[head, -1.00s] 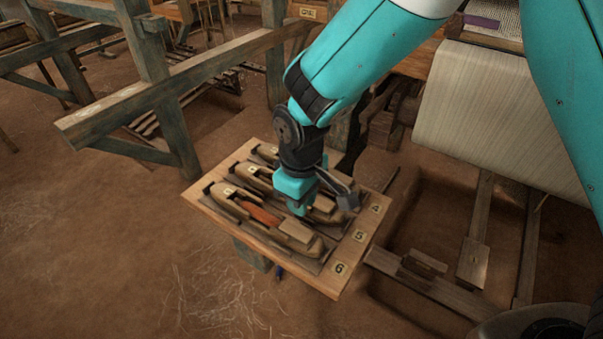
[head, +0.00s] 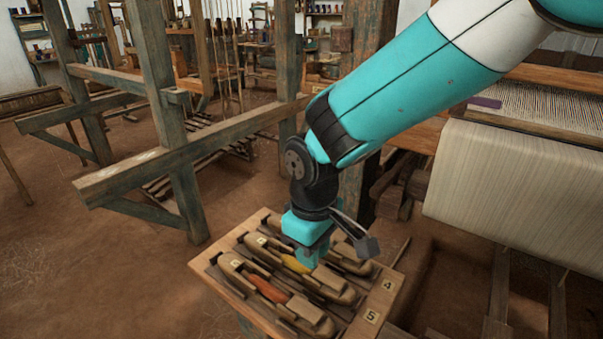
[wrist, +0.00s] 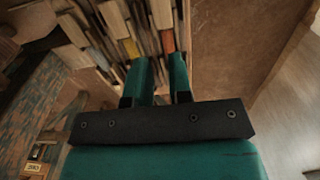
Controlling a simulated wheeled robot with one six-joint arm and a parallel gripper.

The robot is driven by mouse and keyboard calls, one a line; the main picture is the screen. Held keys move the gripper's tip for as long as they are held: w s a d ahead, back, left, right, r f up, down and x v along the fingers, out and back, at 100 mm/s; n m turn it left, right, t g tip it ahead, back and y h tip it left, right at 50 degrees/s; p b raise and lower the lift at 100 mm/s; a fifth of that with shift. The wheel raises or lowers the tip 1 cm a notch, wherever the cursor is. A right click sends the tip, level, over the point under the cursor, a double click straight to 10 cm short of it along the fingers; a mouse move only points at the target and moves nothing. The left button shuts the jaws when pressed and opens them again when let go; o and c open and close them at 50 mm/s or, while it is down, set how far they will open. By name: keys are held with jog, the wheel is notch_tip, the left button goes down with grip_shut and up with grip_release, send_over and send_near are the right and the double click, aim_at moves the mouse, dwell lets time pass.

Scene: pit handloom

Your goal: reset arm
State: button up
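My gripper (head: 309,263) hangs pointing down over the wooden shuttle tray (head: 212,283), above the middle of its row of boat-shaped shuttles. In the wrist view, my two teal fingers (wrist: 161,75) stand apart with a gap between them, and I see nothing held there. The nearest shuttle carries an orange bobbin (head: 268,288). The shuttle behind it carries a yellow bobbin (head: 295,264), partly hidden by my gripper. The farthest shuttle is partly hidden by my gripper and wrist. All shown shuttles lie in the tray.
A loom with pale cloth on its front beam (head: 500,195) stands to the right, with a pit below. A grey-green timber frame (head: 180,158) reaches in from the left, close to the tray. The earthen floor (head: 120,270) at the left is clear.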

jog(key=s+d+r+m+y+p, duration=0.3)
jog(key=s+d+r, duration=0.8)
jog(key=s+r, duration=0.4)
jog(key=shift+s+d+r+y, duration=0.2)
jog(key=shift+s+d+y, duration=0.2)
jog(key=shift+s+y, duration=0.35)
